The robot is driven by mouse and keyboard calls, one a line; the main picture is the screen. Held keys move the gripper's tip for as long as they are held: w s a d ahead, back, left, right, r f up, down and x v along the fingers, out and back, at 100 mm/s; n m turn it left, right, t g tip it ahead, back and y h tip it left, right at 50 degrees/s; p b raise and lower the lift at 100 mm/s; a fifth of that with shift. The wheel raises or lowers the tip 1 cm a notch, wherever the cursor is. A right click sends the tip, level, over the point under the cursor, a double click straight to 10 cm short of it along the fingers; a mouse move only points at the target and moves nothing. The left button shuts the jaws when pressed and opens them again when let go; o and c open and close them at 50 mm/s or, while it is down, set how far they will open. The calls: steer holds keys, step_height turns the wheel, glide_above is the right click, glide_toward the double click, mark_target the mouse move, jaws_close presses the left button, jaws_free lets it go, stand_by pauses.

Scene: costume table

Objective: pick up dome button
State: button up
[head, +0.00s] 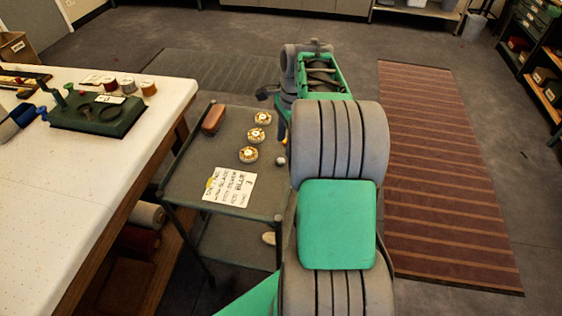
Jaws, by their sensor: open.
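A small, pale, rounded piece (280,161) that looks like the dome button lies near the right edge of the grey cart top (195,160), close beside my arm. It is too small to make out its detail. My arm rises in front of the cart's right side and bends at its far end, beyond the cart's far right corner. My gripper's fingertips cannot be made out; the arm hides that area.
Several things share the cart: a brown case (214,118), round patterned pieces (248,154) and a lettered card (229,187) with a yellow spot. A white worktable (80,190) with a green stand (98,113) is left. A striped rug (440,170) lies on open floor right.

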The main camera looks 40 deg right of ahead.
mark_target(281, 160)
steer(key=f, duration=0.5)
steer(key=w+f, duration=0.1)
steer(key=f, duration=0.1)
steer(key=shift+a+f, duration=0.15)
steer(key=shift+a, duration=0.25)
steer(key=shift+c, duration=0.4)
jaws_close()
